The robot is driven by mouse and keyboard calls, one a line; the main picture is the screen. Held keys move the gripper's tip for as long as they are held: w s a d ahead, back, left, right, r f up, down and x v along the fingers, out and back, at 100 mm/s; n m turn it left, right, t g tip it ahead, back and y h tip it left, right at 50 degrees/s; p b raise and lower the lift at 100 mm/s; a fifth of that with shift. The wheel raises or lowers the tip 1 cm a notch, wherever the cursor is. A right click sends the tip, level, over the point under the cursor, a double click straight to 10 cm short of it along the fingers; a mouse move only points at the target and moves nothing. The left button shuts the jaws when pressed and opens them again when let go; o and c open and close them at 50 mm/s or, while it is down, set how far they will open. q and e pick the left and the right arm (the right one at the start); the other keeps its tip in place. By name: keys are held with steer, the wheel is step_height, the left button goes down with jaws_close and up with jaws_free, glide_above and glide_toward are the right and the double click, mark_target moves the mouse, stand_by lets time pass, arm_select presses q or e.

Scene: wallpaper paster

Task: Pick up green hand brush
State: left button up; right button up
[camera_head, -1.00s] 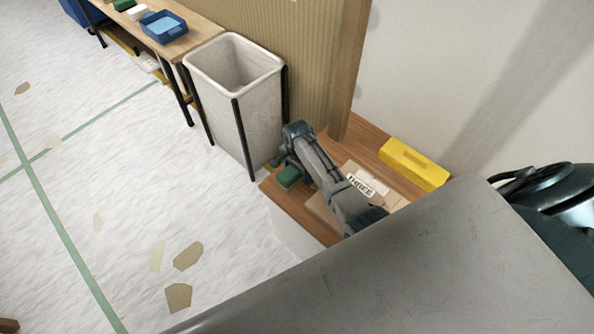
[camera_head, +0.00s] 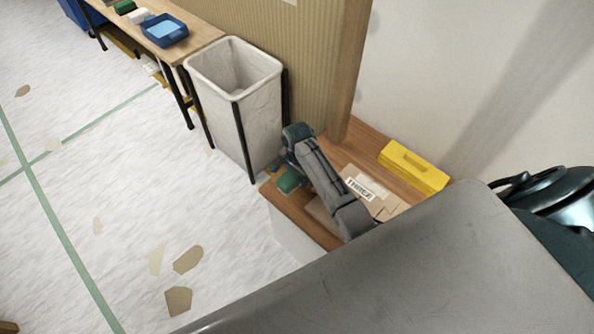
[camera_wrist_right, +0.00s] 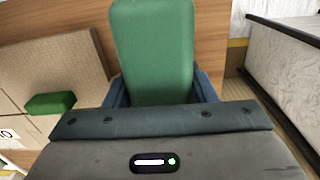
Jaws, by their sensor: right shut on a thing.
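The green hand brush (camera_head: 289,181) is at the near left corner of the wooden worktop, by my right gripper (camera_head: 283,172). In the right wrist view the brush (camera_wrist_right: 153,45) is a long green block between the bluish fingers of my right gripper (camera_wrist_right: 158,88), which is shut on it. Its lower end is hidden by the gripper body. I cannot tell whether it touches the worktop. My left gripper is not in view.
Cardboard boxes (camera_head: 384,206) lie on the worktop (camera_head: 369,145) beside my arm, with a yellow case (camera_head: 414,167) behind. A small green piece (camera_wrist_right: 50,103) lies on the cardboard. A pale bin (camera_head: 240,125) stands close left of the worktop. The floor is open at left.

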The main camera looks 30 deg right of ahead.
steer(key=s+a, duration=0.2)
steer(key=s, duration=0.2)
steer(key=s+a+r, duration=0.1)
steer(key=s+a, duration=0.1)
steer(key=s, duration=0.2)
steer(key=s+a, duration=0.2)
steer(key=s, duration=0.2)
steer(key=shift+r, duration=0.25)
steer(key=o, duration=0.5)
steer(key=c, duration=0.4)
steer(key=shift+a, duration=0.1)
